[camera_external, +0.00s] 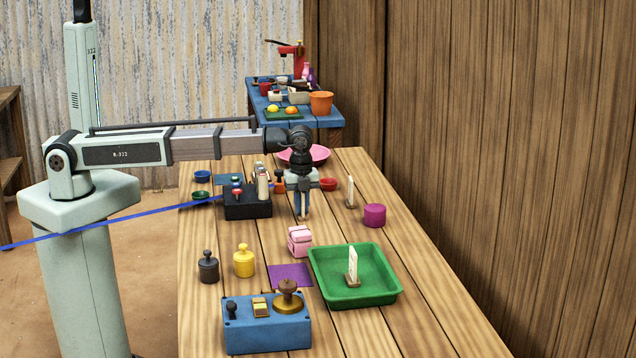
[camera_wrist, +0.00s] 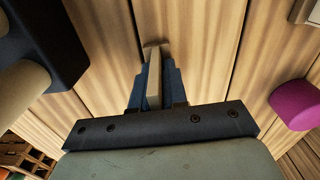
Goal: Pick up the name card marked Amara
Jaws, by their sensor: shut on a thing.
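My gripper (camera_external: 302,214) points down over the middle of the table, right of a black rack. Its blue fingers are shut on a thin beige card with a small foot (camera_wrist: 154,88), seen nearly edge-on between them in the wrist view. No lettering on it can be read, so I cannot tell if it is marked Amara. I cannot tell whether it touches the table. Another upright name card (camera_external: 351,190) stands on the table to the right, and one more (camera_external: 353,263) stands in the green tray. Their names cannot be read either.
The black rack (camera_external: 247,209) is close on the left; a magenta cylinder (camera_external: 374,215) is to the right. Nearer stand a pink block (camera_external: 299,241), yellow (camera_external: 244,262) and dark (camera_external: 208,267) weights, the green tray (camera_external: 325,284) and a blue box (camera_external: 268,335).

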